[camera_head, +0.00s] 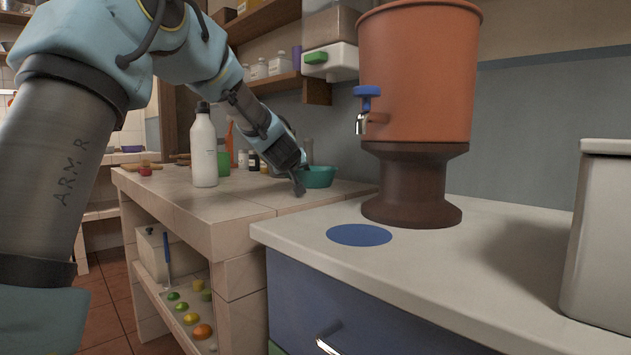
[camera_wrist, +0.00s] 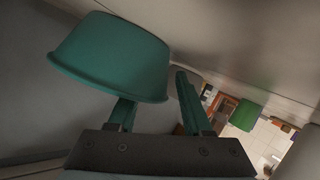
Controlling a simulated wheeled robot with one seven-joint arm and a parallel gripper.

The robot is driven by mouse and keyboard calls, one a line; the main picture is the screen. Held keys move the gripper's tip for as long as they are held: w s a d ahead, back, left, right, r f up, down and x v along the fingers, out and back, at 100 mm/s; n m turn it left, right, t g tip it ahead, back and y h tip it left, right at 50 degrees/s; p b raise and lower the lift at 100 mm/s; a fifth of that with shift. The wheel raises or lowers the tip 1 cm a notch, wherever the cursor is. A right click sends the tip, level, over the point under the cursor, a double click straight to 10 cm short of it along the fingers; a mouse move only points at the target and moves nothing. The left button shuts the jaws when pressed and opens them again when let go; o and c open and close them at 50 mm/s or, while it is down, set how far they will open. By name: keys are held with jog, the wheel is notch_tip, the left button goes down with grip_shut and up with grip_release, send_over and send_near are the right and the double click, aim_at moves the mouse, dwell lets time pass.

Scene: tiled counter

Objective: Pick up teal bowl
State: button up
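The teal bowl (camera_head: 319,178) stands on the tiled counter, partly hidden behind my gripper (camera_head: 299,186) in the head view. In the wrist view the bowl (camera_wrist: 112,58) fills the upper left, its side toward the camera. My gripper (camera_wrist: 155,100) has its two fingers apart. The left finger's tip is hidden behind the bowl's rim and seems to be inside the bowl. The right finger is outside the bowl wall, with a narrow gap between them. I cannot tell whether the left finger touches the bowl.
A white bottle (camera_head: 204,150) and a green container (camera_head: 223,162) stand left on the tiled counter (camera_head: 190,187), with small jars behind. A large terracotta dispenser (camera_head: 417,85) stands to the right on the white-topped cabinet (camera_head: 470,262). A shelf (camera_head: 268,82) hangs above my forearm.

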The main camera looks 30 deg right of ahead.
grip_shut()
dwell(0.4)
jog(key=shift+r, duration=0.1)
notch_tip(320, 180, up, 18)
jog(key=p, duration=1.3)
jog(key=shift+d+p, duration=0.15)
jog(key=shift+p, duration=0.25)
